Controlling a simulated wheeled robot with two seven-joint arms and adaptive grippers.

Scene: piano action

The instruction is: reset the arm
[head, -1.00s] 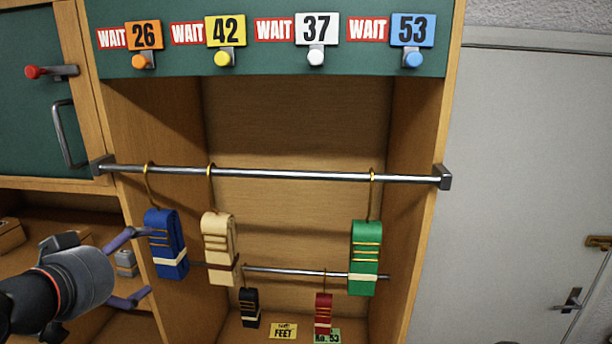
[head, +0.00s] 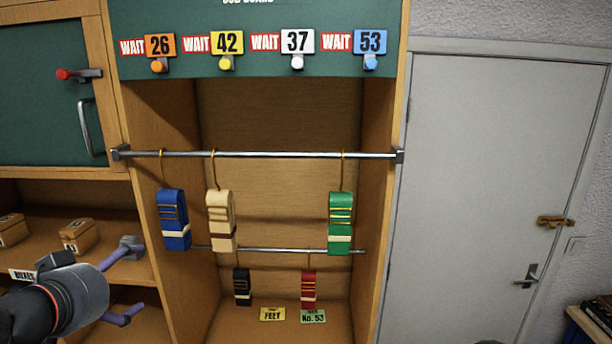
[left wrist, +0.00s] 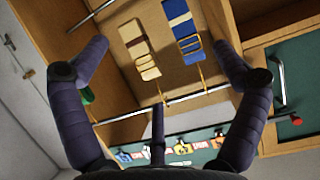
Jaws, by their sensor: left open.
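My left gripper (head: 130,281) is in the lower left of the head view, in front of the shelves. Its purple fingers are spread and nothing is between them. In the left wrist view the open fingers (left wrist: 159,73) frame the hanging bundles, which are apart from them. The blue bundle (head: 174,220), beige bundle (head: 221,220) and green bundle (head: 340,222) hang by hooks from the upper rail (head: 270,155). A black bundle (head: 242,287) and a red bundle (head: 308,288) hang lower. My right gripper is out of view.
A board with numbered tags (head: 228,43) and coloured pegs is above the rail. A green cabinet door (head: 45,120) with a handle is at the left. Small boxes (head: 79,235) sit on the left shelf. A grey door (head: 480,180) is at the right.

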